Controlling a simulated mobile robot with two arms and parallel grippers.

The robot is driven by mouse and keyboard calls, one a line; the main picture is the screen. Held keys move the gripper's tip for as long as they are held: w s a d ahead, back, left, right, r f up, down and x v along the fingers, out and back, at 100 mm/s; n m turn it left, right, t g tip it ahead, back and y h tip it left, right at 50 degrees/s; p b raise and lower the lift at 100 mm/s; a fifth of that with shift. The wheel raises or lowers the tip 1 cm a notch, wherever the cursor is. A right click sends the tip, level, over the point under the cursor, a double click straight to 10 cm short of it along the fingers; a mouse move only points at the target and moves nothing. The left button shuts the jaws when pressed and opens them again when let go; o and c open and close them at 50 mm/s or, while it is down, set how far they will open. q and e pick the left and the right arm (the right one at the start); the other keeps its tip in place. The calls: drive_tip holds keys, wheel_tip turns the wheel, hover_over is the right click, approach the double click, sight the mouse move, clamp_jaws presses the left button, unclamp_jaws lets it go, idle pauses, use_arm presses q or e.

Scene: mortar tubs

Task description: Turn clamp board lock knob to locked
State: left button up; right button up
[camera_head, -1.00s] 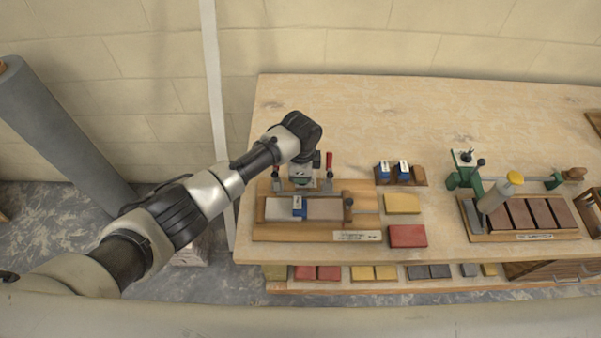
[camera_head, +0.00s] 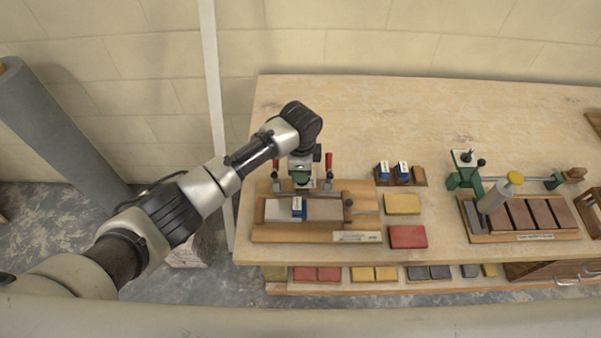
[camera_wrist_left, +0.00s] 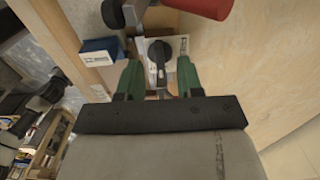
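The wooden clamp board (camera_head: 270,237) lies at the left of the bench. It holds grey-brown blocks, a blue-and-white block (camera_head: 298,205) and two red-handled clamps (camera_head: 329,160). My left gripper (camera_head: 302,184) points down over the board's back edge between the clamps. In the left wrist view, a black knob with a lever-like grip (camera_wrist_left: 160,52) sits on a white plate, which looks like the lock knob. My left gripper's green fingers (camera_wrist_left: 159,82) stand apart, one on each side of it; contact is not clear. The gripper hides this knob in the head view. My right gripper is out of view.
A red clamp handle (camera_wrist_left: 205,8) and a black round tip (camera_wrist_left: 115,12) are close to the fingers. Yellow (camera_head: 402,204) and red (camera_head: 408,237) blocks lie right of the board. A green fixture (camera_head: 464,172) stands farther right. The bench's back is clear.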

use_arm(q)
wheel_tip(320, 180, up, 8)
drive_tip(key=b, duration=0.1)
drive_tip(key=shift+r, duration=0.15)
idle(0.4)
